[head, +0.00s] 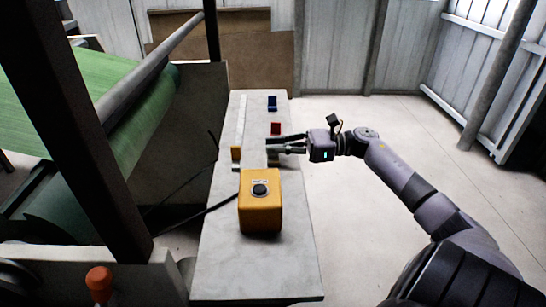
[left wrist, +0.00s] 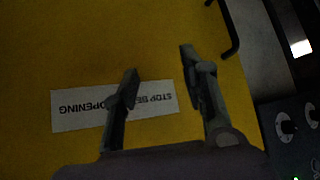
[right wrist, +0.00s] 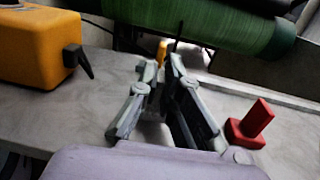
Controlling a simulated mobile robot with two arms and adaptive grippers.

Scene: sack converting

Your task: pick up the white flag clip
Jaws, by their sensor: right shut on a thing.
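My right gripper (head: 271,145) reaches in from the right over the grey bench. It is shut on a pale thing, which looks like the white flag clip (head: 272,160); the fingers hide much of it. In the right wrist view the fingers (right wrist: 161,66) stand close together, and the held part between them is hard to make out. My left gripper is outside the head view. In the left wrist view its fingers (left wrist: 159,62) are apart and empty, in front of a yellow surface with a printed label (left wrist: 75,108).
A green roll (head: 140,105) lies left. The bench front is clear.

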